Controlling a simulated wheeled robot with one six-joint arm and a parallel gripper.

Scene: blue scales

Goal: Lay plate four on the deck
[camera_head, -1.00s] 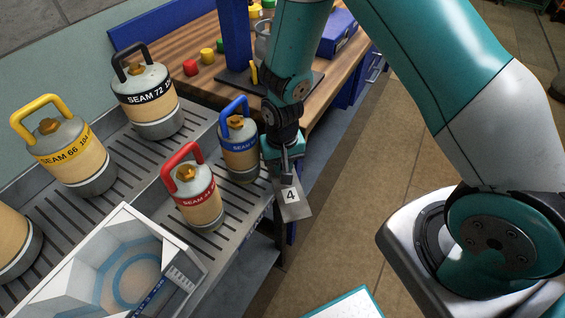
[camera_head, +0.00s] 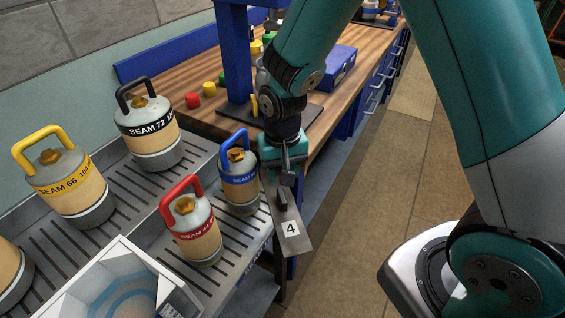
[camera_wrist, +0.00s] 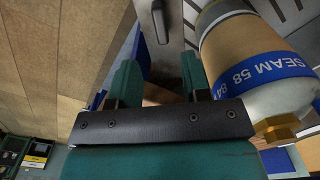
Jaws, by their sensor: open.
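Plate four (camera_head: 291,229) is a flat grey metal plate with a white "4" label and a dark handle. It lies along the right edge of the grey slotted deck (camera_head: 249,243), beside the blue-handled cylinder (camera_head: 240,190); I cannot tell how much of it is supported. My gripper (camera_head: 284,178) is open at the plate's far end, just behind the handle. In the wrist view, the open fingers (camera_wrist: 160,82) have the grey plate (camera_wrist: 174,42) and its handle ahead of them, with nothing visibly clamped. The plate's far end is hidden by the gripper.
The blue-handled cylinder stands very close on the gripper's side, and large in the wrist view (camera_wrist: 250,50). Red-handled (camera_head: 193,233), black-handled (camera_head: 150,135) and yellow-handled (camera_head: 72,182) cylinders stand on the deck. A white open box (camera_head: 120,270) is in front. A wooden bench (camera_head: 185,95) lies behind.

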